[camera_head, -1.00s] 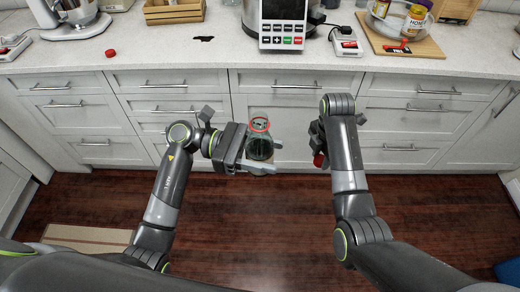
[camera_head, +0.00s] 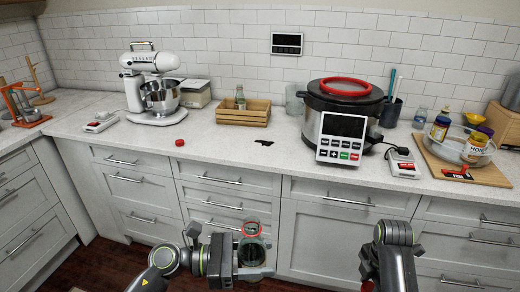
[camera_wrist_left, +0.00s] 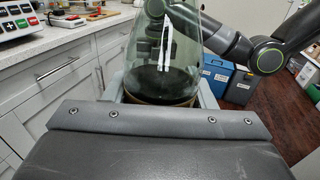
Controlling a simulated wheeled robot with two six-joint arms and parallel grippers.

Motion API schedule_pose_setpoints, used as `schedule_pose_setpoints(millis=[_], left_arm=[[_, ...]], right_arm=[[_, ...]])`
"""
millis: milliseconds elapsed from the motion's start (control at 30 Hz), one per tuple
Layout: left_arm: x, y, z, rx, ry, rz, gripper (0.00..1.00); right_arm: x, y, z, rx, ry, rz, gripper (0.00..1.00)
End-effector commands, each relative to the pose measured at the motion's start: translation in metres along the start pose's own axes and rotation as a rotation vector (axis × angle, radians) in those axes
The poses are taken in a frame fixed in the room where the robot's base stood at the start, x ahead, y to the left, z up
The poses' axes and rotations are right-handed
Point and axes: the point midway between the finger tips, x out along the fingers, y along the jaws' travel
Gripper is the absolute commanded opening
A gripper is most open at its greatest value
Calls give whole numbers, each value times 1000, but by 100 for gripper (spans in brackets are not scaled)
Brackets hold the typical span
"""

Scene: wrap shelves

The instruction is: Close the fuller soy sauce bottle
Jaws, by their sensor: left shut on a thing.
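My left gripper (camera_head: 250,268) is shut on a greenish glass bottle (camera_head: 251,250) held upright in front of the cabinets, below counter height. A red ring shows at the bottle's upper part; I cannot tell whether its mouth is covered. The left wrist view shows the bottle's lower body (camera_wrist_left: 165,60) between the fingers, with dark liquid low inside; its top is cut off. My right gripper (camera_head: 368,268) is at the bottom edge, mostly hidden, with a bit of red by it. A red cap (camera_head: 180,142) lies on the counter. Another bottle (camera_head: 240,98) stands at the wooden crate.
The wooden crate (camera_head: 243,116), a white stand mixer (camera_head: 150,85) and a pressure cooker (camera_head: 343,110) stand on the counter (camera_head: 225,150). A cutting board (camera_head: 480,172) with a glass bowl is at the right. Counter around the red cap is clear. Cabinet handles face me.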

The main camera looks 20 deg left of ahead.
Motion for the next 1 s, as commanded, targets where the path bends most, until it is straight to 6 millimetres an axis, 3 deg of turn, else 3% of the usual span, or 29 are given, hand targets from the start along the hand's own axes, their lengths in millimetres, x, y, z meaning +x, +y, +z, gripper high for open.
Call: schedule_pose_setpoints(millis=[100,333,1000], left_arm=[[-18,1,6,5,0,70,3],[-35,2,14,8,-10,147,3],[-38,2,16,10,-14,160,3]], right_arm=[[0,0,0,0,0,0,15],[0,0,0,0,0,0,15],[0,0,0,0,0,0,15]])
